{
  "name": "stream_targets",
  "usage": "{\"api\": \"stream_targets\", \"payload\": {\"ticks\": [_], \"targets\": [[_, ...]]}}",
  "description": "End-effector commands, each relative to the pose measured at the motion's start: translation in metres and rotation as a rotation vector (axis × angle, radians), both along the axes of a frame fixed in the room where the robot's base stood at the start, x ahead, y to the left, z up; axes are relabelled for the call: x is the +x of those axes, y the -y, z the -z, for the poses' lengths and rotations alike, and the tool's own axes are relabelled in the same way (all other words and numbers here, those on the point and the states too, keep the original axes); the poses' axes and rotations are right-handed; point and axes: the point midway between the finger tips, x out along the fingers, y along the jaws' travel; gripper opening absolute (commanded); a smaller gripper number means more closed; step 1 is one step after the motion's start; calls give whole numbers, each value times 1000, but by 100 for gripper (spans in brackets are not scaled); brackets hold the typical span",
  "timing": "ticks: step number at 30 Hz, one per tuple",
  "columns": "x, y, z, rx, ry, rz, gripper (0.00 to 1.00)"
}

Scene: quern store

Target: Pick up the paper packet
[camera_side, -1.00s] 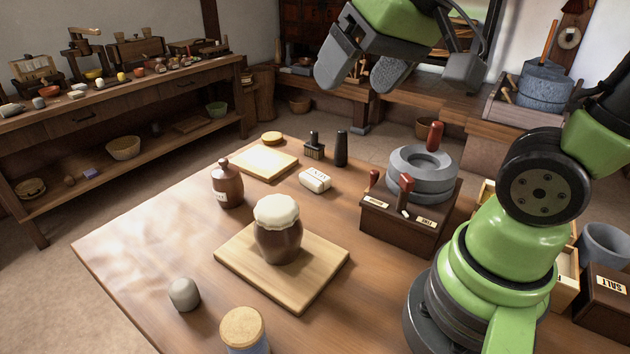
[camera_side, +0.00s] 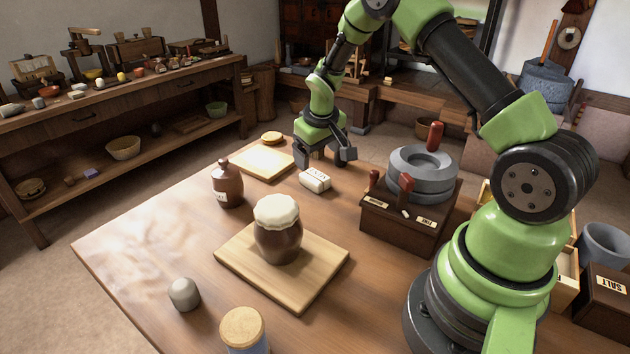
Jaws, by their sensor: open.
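The paper packet (camera_side: 315,180) is a small white bundle with dark lettering, lying on the wooden table toward the back. My gripper (camera_side: 326,164) points down just behind and above the packet. Its dark jaws are open, one to the left and one to the right, and I see nothing held. Whether the jaws are level with the packet is hard to tell. My gripper hides the brush and the dark cylinder behind it.
A stone quern (camera_side: 421,178) on a dark wooden box stands right of the packet. A brown bottle (camera_side: 227,184) stands left. A cloth-topped jar (camera_side: 277,228) sits on a board (camera_side: 312,282) in front. A pale board (camera_side: 258,165) lies at back left. The table's left front is mostly clear.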

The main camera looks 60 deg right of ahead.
Motion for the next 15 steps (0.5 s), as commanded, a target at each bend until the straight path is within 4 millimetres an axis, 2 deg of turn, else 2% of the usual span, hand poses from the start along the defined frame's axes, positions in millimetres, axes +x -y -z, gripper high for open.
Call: {"api": "stream_targets", "payload": {"ticks": [3, 11, 15], "targets": [[3, 3, 18, 2, -3, 0, 85], [9, 8, 38, 1, -2, 0, 85], [15, 12, 59, 2, -2, 1, 85]]}}
